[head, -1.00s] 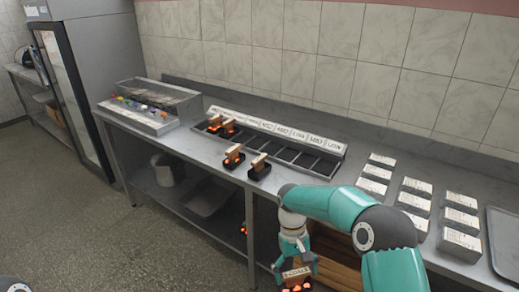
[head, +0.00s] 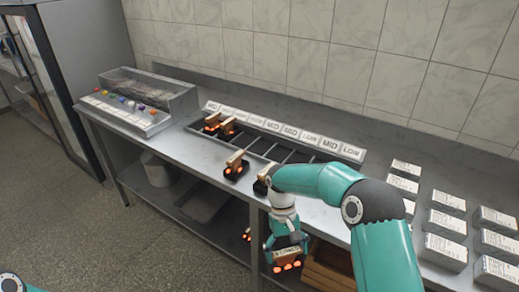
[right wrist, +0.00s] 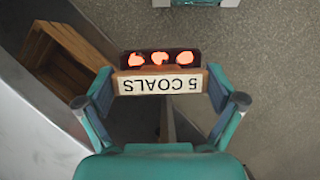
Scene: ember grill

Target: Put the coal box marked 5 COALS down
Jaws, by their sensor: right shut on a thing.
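The coal box marked 5 COALS (right wrist: 160,82) is a small dark box with glowing orange coals and a wooden, labelled handle. My right gripper (head: 286,243) is shut on it, with a finger at each end of the handle in the right wrist view (right wrist: 160,90). In the head view the box (head: 287,265) hangs in front of the counter (head: 205,172), lower than its top and clear of it. My left gripper is not in view.
A slotted rack (head: 266,150) with LOW and MID labels holds coal boxes at its left end. Another coal box (head: 236,170) stands in front of it. Several pale blocks (head: 447,222) stand at right. A wooden crate (head: 330,268) sits below the counter.

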